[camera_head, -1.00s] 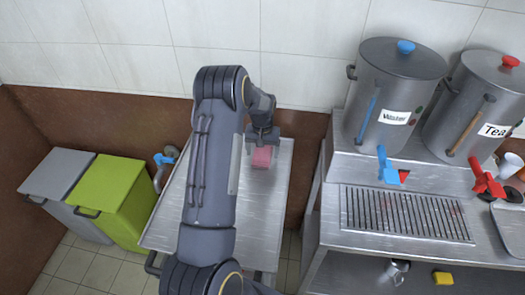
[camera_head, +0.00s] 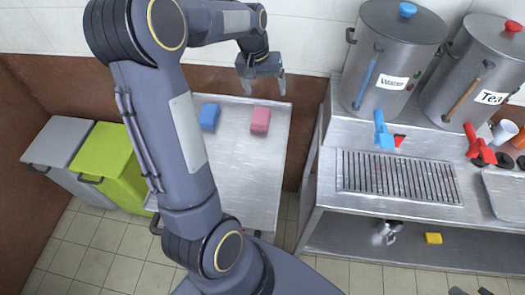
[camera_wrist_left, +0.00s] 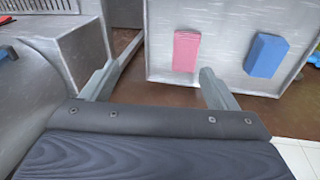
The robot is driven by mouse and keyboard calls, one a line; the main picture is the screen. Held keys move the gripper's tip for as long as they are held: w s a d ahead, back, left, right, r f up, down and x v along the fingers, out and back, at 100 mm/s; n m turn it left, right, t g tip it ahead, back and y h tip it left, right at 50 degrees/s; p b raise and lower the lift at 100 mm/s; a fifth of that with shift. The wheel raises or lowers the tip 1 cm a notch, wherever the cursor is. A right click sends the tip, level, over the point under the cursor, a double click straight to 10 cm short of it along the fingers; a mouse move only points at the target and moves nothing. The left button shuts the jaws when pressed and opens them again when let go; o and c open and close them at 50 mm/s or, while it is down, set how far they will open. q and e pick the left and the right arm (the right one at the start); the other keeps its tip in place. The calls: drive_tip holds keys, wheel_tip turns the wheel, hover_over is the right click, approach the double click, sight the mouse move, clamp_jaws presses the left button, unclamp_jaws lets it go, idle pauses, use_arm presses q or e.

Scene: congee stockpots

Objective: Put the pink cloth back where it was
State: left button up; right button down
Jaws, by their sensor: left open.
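The pink cloth (camera_head: 260,120) is a small folded block lying on the steel cart top (camera_head: 243,180), near its far right side. It also shows in the left wrist view (camera_wrist_left: 187,51). My left gripper (camera_head: 265,88) is open and empty, raised above and beyond the cloth near the cart's far edge, apart from it. Its two fingers show in the left wrist view (camera_wrist_left: 152,85), with nothing between them.
A blue cloth (camera_head: 209,117) lies left of the pink one; it also shows in the left wrist view (camera_wrist_left: 266,55). Right of the cart stands a steel counter (camera_head: 325,165) with a water pot (camera_head: 385,75) and a tea pot (camera_head: 485,65). Two bins, grey (camera_head: 60,145) and green (camera_head: 110,160), stand left.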

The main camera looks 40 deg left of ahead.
use_arm(q)
drive_tip(key=s+d+r+m+t+h, duration=0.2)
drive_tip(key=s+d+r, duration=0.5)
drive_tip(key=s+d, duration=0.3)
drive_tip(key=s+d+f+m+t, duration=0.1)
drive_tip(key=s+d+f, duration=0.1)
drive_tip(key=s+d, duration=0.5)
drive_tip(key=s, duration=0.6)
drive_tip(key=shift+d+f+m+t+h, duration=0.2)
drive_tip(key=shift+f+m+t+h, duration=0.1)
drive_tip(key=shift+t, duration=0.1)
